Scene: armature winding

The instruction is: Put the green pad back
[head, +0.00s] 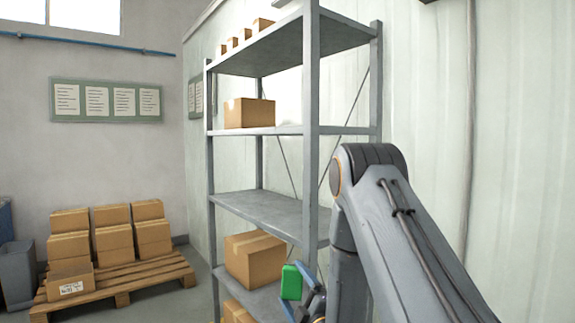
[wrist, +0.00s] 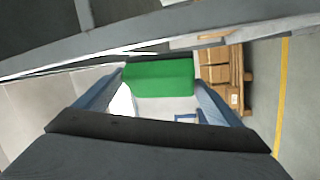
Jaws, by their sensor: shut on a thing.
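The green pad (head: 291,282) is a small green block in front of the lower part of the metal shelf rack in the head view. It also shows between the two blue fingers in the wrist view (wrist: 160,79). My gripper (head: 303,296) is shut on the green pad and holds it in the air. In the wrist view my gripper (wrist: 159,86) has one finger at each end of the pad. Part of the gripper is hidden behind my arm in the head view.
The grey shelf rack (head: 312,150) stands close to my gripper, with a carton (head: 255,260) on a lower shelf. The middle shelf (head: 262,208) looks bare. A wooden pallet (head: 122,280) with stacked cartons lies at left. A yellow floor line (wrist: 281,95) shows in the wrist view.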

